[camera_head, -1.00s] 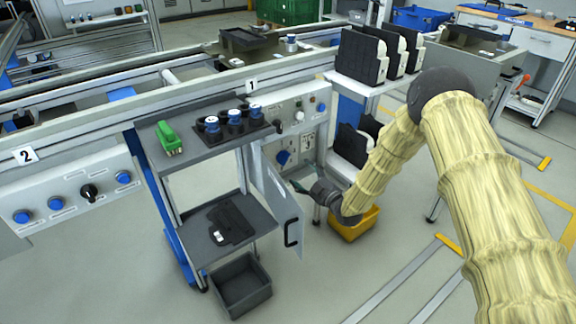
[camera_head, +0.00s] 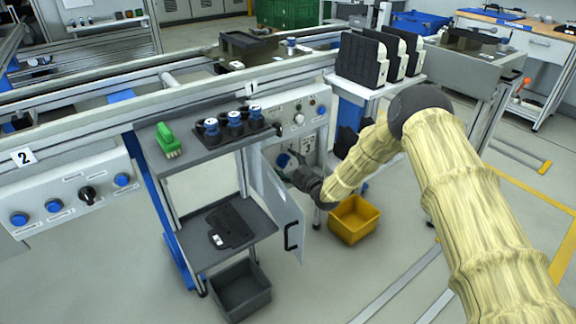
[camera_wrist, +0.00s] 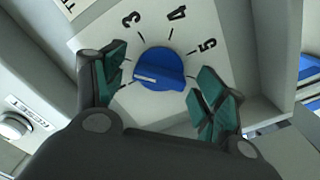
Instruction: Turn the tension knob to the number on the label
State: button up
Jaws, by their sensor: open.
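The blue tension knob (camera_wrist: 160,70) sits on a pale dial plate with the numbers 3, 4 and 5 showing around its upper side. A white line on the knob points left, below the 3, towards my left finger. Any number there is hidden. My gripper (camera_wrist: 163,76) is open, with green-padded fingers on either side of the knob; I cannot tell whether they touch it. In the head view the knob (camera_head: 283,160) shows on the front panel just beyond my gripper (camera_head: 293,170).
An open door (camera_head: 285,215) with a black handle stands left of my gripper. A shelf cart (camera_head: 180,185) stands further left. A yellow bin (camera_head: 354,220) is on the floor below my arm. A rack with black parts (camera_head: 375,85) stands behind the arm.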

jog(key=c, duration=1)
jog(key=shift+m, duration=0.3)
jog(key=m, duration=0.3)
jog(key=shift+m+b, duration=0.3)
jog(key=shift+b, duration=0.05)
jog(key=shift+m, duration=2.3)
jog(key=o, duration=1)
